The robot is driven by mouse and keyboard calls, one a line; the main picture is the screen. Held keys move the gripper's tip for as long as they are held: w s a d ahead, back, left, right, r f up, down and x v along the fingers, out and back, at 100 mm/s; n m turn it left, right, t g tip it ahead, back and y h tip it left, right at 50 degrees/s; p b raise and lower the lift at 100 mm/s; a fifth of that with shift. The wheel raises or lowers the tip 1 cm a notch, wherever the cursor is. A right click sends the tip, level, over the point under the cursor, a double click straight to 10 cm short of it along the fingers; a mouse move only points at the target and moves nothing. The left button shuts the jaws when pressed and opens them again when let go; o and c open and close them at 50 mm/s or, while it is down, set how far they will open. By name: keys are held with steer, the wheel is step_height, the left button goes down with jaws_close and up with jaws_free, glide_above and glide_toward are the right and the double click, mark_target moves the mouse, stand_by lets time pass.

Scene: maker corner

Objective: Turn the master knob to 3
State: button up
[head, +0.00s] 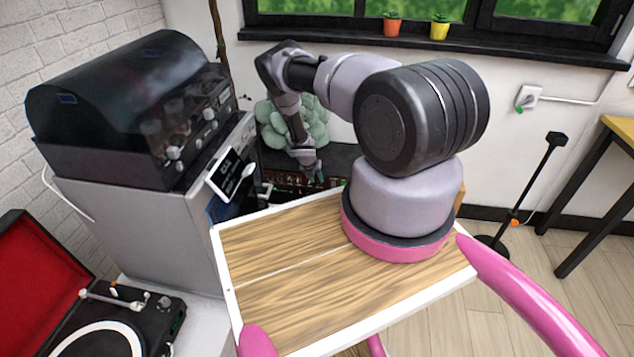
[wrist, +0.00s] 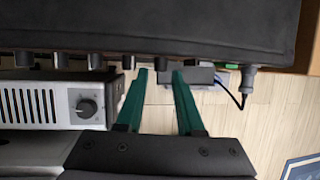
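In the wrist view several dark knobs (wrist: 95,61) stick out in a row from the edge of a long black unit (wrist: 150,25). No labels or numbers are readable, so I cannot tell which is the master knob. In the head view my gripper (head: 312,177) is small, low beside dark equipment.
A black plug and cable (wrist: 247,85) hang at the unit's right end. In the head view a grey cabinet (head: 150,235) carries a dark domed machine (head: 110,100) at left. A turntable (head: 110,325) is lower left, and a green plant (head: 300,125) stands behind my arm.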

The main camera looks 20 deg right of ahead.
mark_target(324, 184)
steer(key=shift+x, duration=1.25)
jaws_close()
steer(key=shift+s+d+y, duration=0.1)
steer(key=shift+d+y, duration=0.05)
steer(key=shift+y, duration=0.15)
steer(key=shift+s+d+f+m+t+y, duration=0.3)
steer(key=shift+m+t+y, duration=0.25)
steer(key=shift+t+y, duration=1.05)
steer(key=shift+s+d+f+m+t+y, duration=0.15)
steer(key=shift+d+m+t+y, duration=0.3)
steer(key=shift+t+y, duration=1.15)
steer(key=shift+s+d+f+m+t+y, duration=0.25)
steer(key=shift+m+t+y, duration=0.35)
steer(key=shift+t+y, duration=0.95)
steer(key=shift+g+y, duration=0.25)
steer(key=shift+y, duration=0.3)
